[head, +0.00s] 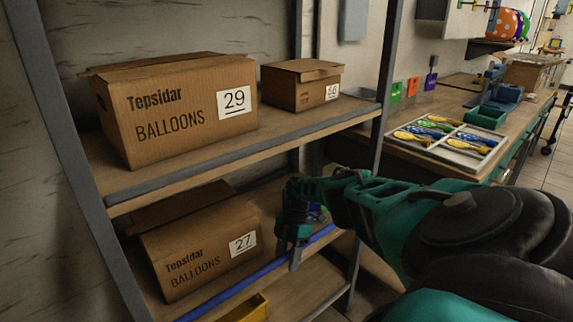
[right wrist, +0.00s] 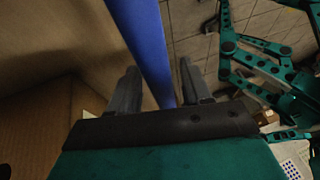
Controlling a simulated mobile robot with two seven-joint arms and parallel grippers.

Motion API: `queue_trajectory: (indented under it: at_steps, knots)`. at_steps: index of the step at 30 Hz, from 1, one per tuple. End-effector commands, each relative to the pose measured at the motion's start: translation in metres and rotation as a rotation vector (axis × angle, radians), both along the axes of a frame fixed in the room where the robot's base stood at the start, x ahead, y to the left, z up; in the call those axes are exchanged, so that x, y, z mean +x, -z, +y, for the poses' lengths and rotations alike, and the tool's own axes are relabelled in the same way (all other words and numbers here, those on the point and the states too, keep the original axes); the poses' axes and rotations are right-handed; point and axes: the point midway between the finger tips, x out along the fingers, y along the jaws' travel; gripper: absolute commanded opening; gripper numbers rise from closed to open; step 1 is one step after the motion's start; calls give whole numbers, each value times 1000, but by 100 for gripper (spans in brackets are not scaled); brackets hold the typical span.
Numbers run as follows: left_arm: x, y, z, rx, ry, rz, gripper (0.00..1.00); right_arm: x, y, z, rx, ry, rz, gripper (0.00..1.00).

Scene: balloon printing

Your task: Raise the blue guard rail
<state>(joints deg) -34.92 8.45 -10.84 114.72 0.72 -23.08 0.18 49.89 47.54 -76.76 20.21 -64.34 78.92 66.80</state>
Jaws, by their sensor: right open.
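The blue guard rail (head: 255,276) runs along the front of the lower shelf, in front of the cardboard box marked 27 (head: 200,250). My right gripper (head: 294,258) is at the right part of the rail. In the right wrist view the blue rail (right wrist: 148,45) passes between the two spread fingers of the right gripper (right wrist: 158,72), with a gap visible beside it. The right gripper is open. It hides a short part of the rail in the head view. My left gripper is not in view.
The upper shelf (head: 225,155) holds boxes marked 29 (head: 180,105) and 56 (head: 300,85). A yellow bin (head: 247,309) shows below the rail. The shelf's right post (head: 385,75) stands near my right arm. A bench at the right holds a tray of balloons (head: 440,148).

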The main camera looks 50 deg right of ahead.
Motion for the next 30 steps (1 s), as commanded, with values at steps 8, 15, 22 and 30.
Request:
queue_trajectory:
  at_steps: [8,15,22,30]
  knots:
    - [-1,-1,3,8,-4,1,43,6,-44,-20,0,1,-4,48]
    - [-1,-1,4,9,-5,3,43,7,-58,-26,1,0,-2,48]
    - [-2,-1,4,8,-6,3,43,7,-58,-26,1,0,-2,48]
    - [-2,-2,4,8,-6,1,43,7,-58,-26,1,0,-2,48]
